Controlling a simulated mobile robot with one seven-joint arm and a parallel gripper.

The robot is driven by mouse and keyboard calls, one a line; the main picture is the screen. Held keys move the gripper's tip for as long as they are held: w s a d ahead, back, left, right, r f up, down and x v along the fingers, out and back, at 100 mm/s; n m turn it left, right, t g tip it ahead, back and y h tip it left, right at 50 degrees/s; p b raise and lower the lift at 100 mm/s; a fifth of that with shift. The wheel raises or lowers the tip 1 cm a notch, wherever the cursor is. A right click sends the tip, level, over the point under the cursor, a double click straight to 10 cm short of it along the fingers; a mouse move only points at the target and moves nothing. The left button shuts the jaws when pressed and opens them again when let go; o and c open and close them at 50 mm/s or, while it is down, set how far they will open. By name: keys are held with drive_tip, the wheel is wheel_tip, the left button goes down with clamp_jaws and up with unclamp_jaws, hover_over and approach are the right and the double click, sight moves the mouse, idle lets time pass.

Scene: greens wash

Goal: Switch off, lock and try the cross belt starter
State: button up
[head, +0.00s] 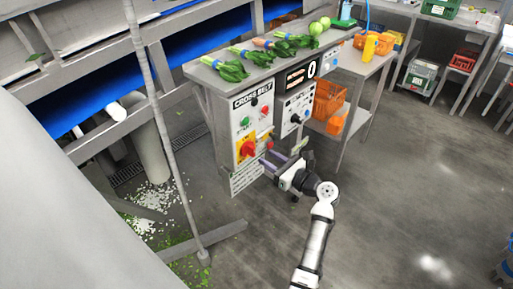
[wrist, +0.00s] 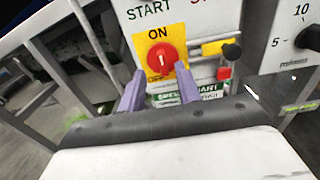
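The cross belt starter (head: 252,118) is a white panel with a green and a red button. Its red rotary switch (head: 248,149) sits on a yellow plate low on the panel. In the wrist view the red knob (wrist: 161,57) appears to point up toward ON; OFF below is partly covered. My gripper (head: 270,160) is open and empty in front of the panel. In the wrist view its purple fingers (wrist: 159,72) stand apart, just below and either side of the knob; contact is unclear. A red piece (wrist: 225,73), possibly a padlock, is beside a yellow bar (wrist: 218,47) right of the knob.
A second panel (head: 297,107) with a black dial and a display stands right of the starter. Leafy greens (head: 285,41) lie on the counter above. A sloping pole (head: 172,150) and blue belt (head: 205,40) are left.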

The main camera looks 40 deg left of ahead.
sight(254, 149)
drive_tip(key=a, duration=0.4)
drive_tip(key=a+p, duration=0.1)
drive_tip(key=a, duration=0.1)
drive_tip(key=shift+w+a, duration=0.3)
drive_tip(key=shift+a, duration=0.05)
clamp_jaws()
